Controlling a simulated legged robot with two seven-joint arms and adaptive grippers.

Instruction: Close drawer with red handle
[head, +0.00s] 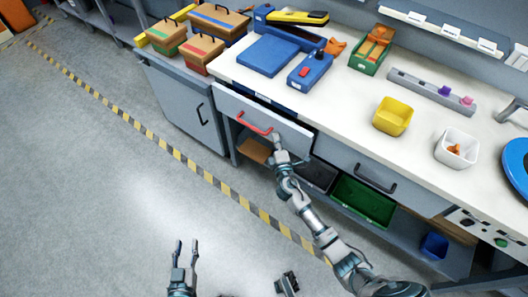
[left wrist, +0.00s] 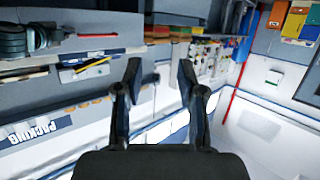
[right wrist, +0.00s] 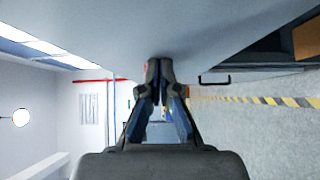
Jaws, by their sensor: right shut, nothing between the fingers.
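The red handle (head: 255,124) is on a light grey drawer front (head: 286,131) under the workbench's left end. The front appears to stand slightly out, with a dark blue strip showing between it and the worktop edge. My right gripper (head: 277,137) is at the drawer front, just right of the red handle. In the right wrist view the right gripper (right wrist: 159,64) is shut and empty, its tips against or very near the grey front; contact is unclear. My left gripper (head: 185,248) is open and empty above the floor; its spread fingers show in the left wrist view (left wrist: 159,70).
A second drawer with a dark handle (head: 375,180) is to the right. Below are a green bin (head: 364,201) and a blue bin (head: 434,246). A grey cabinet (head: 185,100) stands left. The floor (head: 90,190) is clear, crossed by yellow-black tape (head: 180,157).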

